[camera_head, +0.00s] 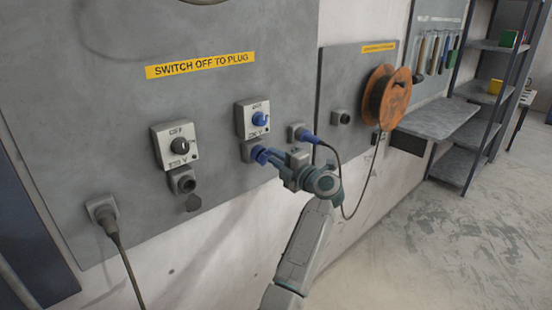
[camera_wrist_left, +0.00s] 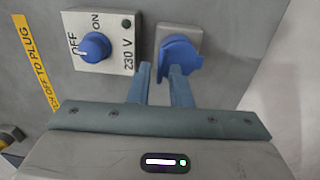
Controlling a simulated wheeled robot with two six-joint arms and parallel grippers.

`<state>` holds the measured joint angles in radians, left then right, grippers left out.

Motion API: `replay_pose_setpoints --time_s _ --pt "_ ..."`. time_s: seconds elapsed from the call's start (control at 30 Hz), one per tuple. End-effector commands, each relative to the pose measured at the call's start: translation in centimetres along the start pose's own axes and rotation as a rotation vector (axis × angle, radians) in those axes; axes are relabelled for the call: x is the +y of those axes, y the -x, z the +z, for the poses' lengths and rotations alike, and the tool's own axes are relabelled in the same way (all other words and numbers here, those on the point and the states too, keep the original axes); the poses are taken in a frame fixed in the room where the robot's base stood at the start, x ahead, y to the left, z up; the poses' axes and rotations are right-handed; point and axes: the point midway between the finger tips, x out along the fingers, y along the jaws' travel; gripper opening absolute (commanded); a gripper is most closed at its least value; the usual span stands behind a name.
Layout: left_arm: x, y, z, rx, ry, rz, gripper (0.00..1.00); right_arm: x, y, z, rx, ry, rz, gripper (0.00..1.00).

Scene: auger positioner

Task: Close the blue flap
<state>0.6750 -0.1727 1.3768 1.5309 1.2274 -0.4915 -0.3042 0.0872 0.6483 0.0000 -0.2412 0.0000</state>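The blue flap (camera_wrist_left: 178,50) is on a grey socket (camera_wrist_left: 197,35) on the wall panel, to the right of the blue-knob switch in the left wrist view. It covers most of the socket's front there; I cannot tell whether it lies fully flat. In the head view the blue flap (camera_head: 261,155) shows at the socket just below the blue switch, partly behind my gripper. My left gripper (camera_wrist_left: 159,72) has its fingers a little apart with nothing between them. The right fingertip is at the flap's lower edge; contact is unclear. My right gripper is not in view.
A blue-knob switch box (camera_head: 252,117) is directly above. A blue plug (camera_head: 307,136) with a black cable sits close to the right. A black-knob switch (camera_head: 179,146), an orange cable reel (camera_head: 387,97) and metal shelves (camera_head: 465,165) stand farther off. Floor at right is clear.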

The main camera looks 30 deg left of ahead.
Motion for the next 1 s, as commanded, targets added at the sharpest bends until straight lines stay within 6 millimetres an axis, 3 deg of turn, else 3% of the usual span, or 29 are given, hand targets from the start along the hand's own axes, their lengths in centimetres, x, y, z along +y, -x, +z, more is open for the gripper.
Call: replay_pose_setpoints --time_s 0.1,0.27,0.7,1.0 --pt "0.0 0.0 0.0 0.000 0.000 0.000 0.00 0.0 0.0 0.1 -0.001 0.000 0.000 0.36" --pt "0.1 0.0 0.0 0.000 0.000 -0.002 0.00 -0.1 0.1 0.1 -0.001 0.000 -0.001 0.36" --pt "1.7 -1.3 0.0 0.002 -0.001 -0.205 0.00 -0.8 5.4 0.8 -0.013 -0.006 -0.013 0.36" --pt "1.4 -1.6 0.0 0.001 0.000 -0.276 0.00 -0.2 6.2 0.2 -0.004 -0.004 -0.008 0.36"
